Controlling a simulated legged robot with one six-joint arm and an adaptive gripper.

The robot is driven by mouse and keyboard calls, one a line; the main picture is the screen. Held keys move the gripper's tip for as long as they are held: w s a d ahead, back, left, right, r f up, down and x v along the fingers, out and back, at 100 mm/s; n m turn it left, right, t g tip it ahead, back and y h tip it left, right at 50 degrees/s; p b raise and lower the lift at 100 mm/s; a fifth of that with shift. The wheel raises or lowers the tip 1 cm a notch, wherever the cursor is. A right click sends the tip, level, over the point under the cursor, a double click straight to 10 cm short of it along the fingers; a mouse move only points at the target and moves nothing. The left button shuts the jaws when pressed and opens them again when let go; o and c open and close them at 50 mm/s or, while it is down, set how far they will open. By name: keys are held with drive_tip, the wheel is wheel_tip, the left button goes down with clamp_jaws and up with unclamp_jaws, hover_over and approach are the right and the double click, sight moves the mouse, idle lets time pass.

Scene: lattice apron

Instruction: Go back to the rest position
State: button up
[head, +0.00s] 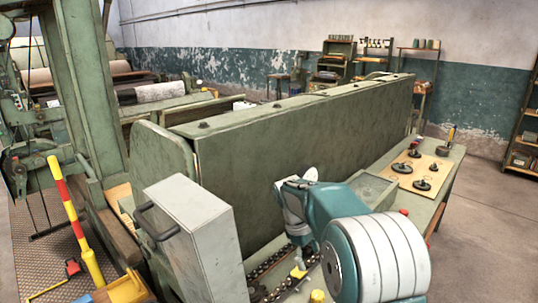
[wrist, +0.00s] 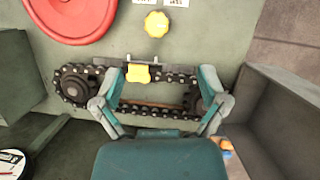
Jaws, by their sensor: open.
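My gripper (wrist: 158,88) is open, its two teal and grey fingers spread wide with nothing held between them. In the wrist view it faces a machine panel with a roller chain (wrist: 178,79) running around dark sprockets. A small yellow piece (wrist: 138,73) sits at the chain's upper run, between the fingers in the picture. I cannot tell whether the fingers touch the chain. In the head view my teal and white arm reaches over the machine's near side, and the chain (head: 268,265) shows to its left. The fingertips are not clear there.
A yellow knob (wrist: 156,24) and red disc (wrist: 72,14) are above the chain; a grey wall-like part (wrist: 275,115) is at right. A grey box with a handle (head: 190,230) stands left of my arm. A bench board (head: 418,168) carries dark round parts. Floor at right is clear.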

drive_tip(key=s+d+r+m+t+y, duration=0.1)
drive_tip(key=s+d+r+m+t, duration=0.15)
drive_tip(key=s+r, duration=0.55)
drive_tip(key=s+r+m+t+y, duration=0.2)
drive_tip(key=s+m+t, duration=0.3)
drive_tip(key=s, duration=1.6)
drive_tip(key=d+r+m, duration=0.1)
drive_tip(key=m, duration=0.2)
drive_tip(key=shift+s, duration=0.4)
